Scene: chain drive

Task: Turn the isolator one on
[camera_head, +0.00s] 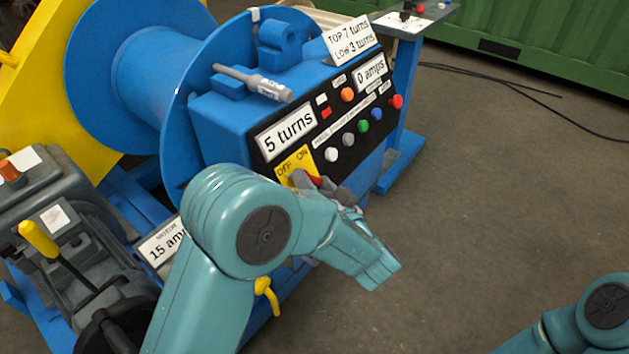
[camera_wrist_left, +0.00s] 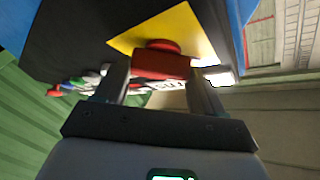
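The isolator is a yellow plate (camera_head: 287,168) marked OFF and ON, at the lower end of the black control panel in the head view. Its red handle (camera_head: 315,181) is partly hidden by my left gripper (camera_head: 323,187). In the left wrist view the red handle (camera_wrist_left: 160,64) lies in front of the yellow plate (camera_wrist_left: 180,30). My left gripper's two fingers (camera_wrist_left: 160,82) stand apart, one on each side of the handle. No clear contact shows. The exact way the handle points is hard to tell. My right gripper is out of view; only part of that arm shows at lower right.
The panel carries a "5 turns" display (camera_head: 288,133), a "0 amps" display (camera_head: 370,72) and several coloured buttons close to the isolator. A blue drum (camera_head: 130,70) stands behind. A grey lever unit (camera_head: 60,230) is at left.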

